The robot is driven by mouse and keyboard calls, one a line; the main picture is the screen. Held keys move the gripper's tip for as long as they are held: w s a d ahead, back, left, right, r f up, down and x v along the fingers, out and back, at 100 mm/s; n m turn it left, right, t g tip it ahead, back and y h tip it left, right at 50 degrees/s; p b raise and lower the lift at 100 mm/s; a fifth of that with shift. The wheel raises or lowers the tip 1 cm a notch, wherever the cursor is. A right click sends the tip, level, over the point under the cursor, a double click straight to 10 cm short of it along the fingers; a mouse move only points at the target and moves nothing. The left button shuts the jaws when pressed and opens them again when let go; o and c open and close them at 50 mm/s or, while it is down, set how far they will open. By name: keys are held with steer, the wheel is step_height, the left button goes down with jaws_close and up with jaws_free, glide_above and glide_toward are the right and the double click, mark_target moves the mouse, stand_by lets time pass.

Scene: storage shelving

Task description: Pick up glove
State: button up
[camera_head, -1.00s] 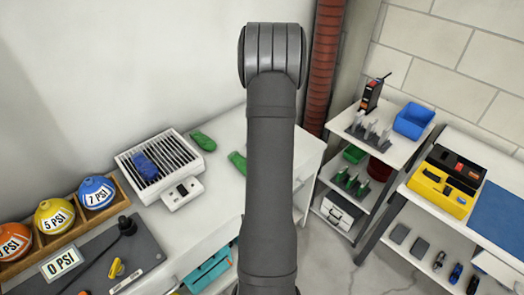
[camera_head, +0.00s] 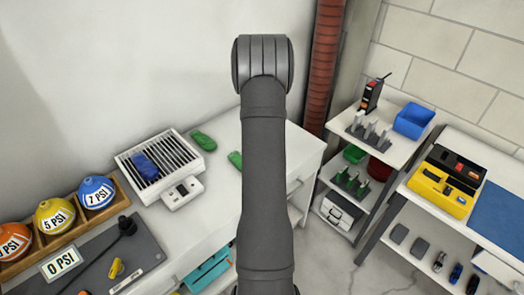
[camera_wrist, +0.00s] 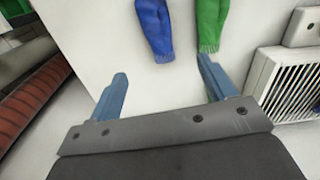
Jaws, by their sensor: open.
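In the wrist view, a blue glove (camera_wrist: 155,28) and a green glove (camera_wrist: 210,25) lie side by side on a white surface, ribbed cuffs toward me, their far ends cut off by the top edge. My gripper (camera_wrist: 163,70) is open and empty, its two blue-grey fingers apart. The right fingertip is close to the green cuff; the blue cuff is between and beyond the tips. In the head view, a green item (camera_head: 235,160) lies on the white bench, partly behind my arm. My gripper and the blue glove are hidden there.
A slatted white unit (camera_head: 165,150) with a blue item (camera_head: 145,166) on it stands on the bench, beside another green item (camera_head: 203,140). The unit also shows in the wrist view (camera_wrist: 262,75). A red-brown pipe (camera_head: 322,75) rises behind. Shelving (camera_head: 395,150) stands at right.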

step_height(320, 180, down, 10)
steer(key=shift+f, duration=0.15)
steer(key=shift+w+d+f, duration=0.1)
steer(key=shift+d+f, duration=0.05)
steer(key=shift+f, duration=1.2)
steer(key=shift+d+f, duration=0.1)
steer(key=shift+f, duration=1.2)
steer(key=c, duration=1.1)
steer(key=shift+r, duration=0.1)
